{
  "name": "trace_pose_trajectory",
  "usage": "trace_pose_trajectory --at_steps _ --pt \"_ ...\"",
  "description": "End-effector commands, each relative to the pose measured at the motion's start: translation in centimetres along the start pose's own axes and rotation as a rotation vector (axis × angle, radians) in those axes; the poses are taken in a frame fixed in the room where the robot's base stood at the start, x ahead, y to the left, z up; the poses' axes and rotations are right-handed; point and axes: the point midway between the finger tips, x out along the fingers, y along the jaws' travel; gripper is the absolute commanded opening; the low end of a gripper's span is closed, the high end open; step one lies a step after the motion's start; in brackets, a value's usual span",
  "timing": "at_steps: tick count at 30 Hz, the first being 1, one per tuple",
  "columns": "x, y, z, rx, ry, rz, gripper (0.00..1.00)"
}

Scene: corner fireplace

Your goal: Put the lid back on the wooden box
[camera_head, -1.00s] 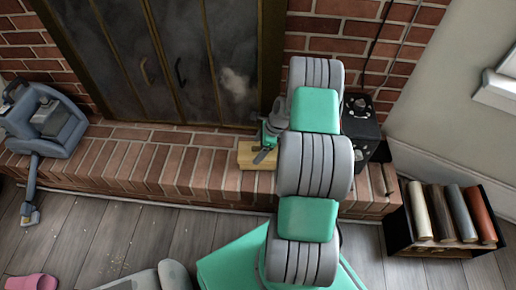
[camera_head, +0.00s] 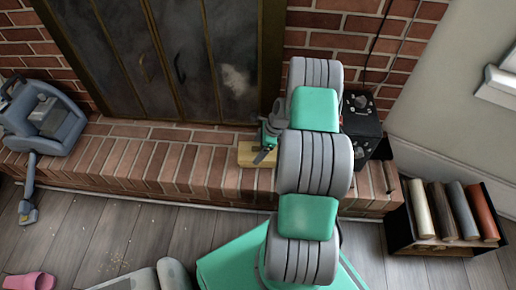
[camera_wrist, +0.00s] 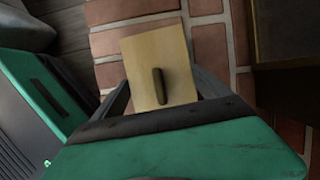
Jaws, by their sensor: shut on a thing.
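A light wooden lid (camera_wrist: 160,45) with a dark bar handle (camera_wrist: 160,86) fills the middle of the wrist view. My gripper (camera_wrist: 163,97) has a dark finger on either side of it and is shut on it. In the head view my gripper (camera_head: 268,139) is low over the brick hearth. Pale wood (camera_head: 247,155) shows there beneath and beside the fingers. My arm and gripper cover part of it. I cannot tell where the lid ends and the wooden box begins, or whether the lid rests on the box.
The hearth (camera_head: 150,160) is clear to the left up to a blue-grey vacuum (camera_head: 45,120). Glass fireplace doors (camera_head: 170,60) stand behind. A black box-like device (camera_head: 361,125) is close on the right. A rack (camera_head: 447,247) of several rolls stands on the floor at right.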

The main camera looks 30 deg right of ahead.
Motion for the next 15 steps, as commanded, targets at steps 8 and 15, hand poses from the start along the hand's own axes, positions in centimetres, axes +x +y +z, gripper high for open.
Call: trace_pose_trajectory --at_steps 8,15 --pt "0.57 0.01 -0.24 0.000 0.000 0.000 0.48" --pt "0.57 -0.01 -0.24 0.000 0.000 0.000 0.48"
